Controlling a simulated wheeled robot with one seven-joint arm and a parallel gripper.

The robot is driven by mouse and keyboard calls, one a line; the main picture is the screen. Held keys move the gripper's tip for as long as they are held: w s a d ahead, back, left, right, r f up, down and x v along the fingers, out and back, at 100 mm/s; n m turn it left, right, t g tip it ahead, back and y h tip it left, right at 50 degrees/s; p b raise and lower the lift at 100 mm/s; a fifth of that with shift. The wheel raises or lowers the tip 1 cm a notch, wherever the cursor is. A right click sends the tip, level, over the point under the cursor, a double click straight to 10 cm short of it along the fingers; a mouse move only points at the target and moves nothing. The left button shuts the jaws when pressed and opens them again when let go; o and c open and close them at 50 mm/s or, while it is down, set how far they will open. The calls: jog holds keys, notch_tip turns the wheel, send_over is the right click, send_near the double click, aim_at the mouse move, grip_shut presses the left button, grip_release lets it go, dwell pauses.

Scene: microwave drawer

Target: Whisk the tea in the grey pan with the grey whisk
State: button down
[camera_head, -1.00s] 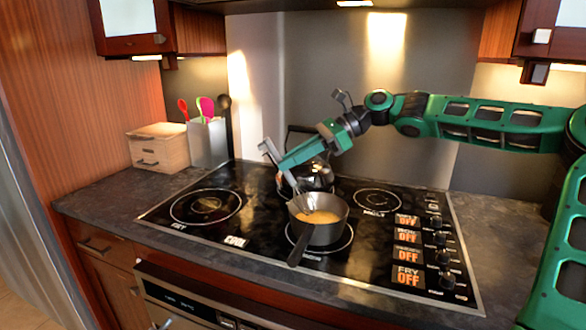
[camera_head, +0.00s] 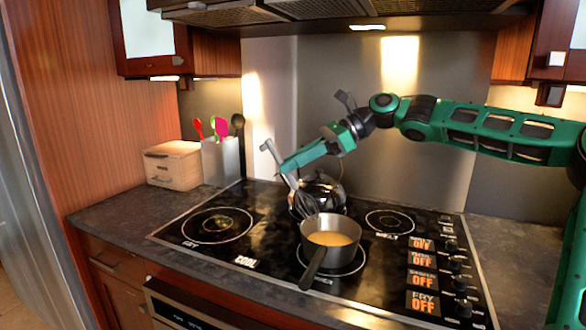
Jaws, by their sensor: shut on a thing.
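The grey pan (camera_head: 312,233) stands on the front burner of the cooktop, its handle pointing toward the front left. Orange-brown tea (camera_head: 331,239) shows inside it. My gripper (camera_head: 281,163) is above and left of the pan, shut on the grey whisk. The whisk (camera_head: 303,203) hangs tilted, its wire head near the pan's back left rim and in front of the dark kettle. The wires look outside the tea, but I cannot tell whether they touch the pan or kettle. The whisk's handle is partly hidden by my gripper.
A shiny dark kettle (camera_head: 325,190) stands right behind the pan. A wooden box (camera_head: 172,168) and a utensil holder (camera_head: 221,162) stand at the back left. Knobs line the cooktop's right side. The left burner (camera_head: 217,225) and back right burner (camera_head: 390,222) are empty.

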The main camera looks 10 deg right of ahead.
dwell(0.6)
jog(key=shift+r, duration=2)
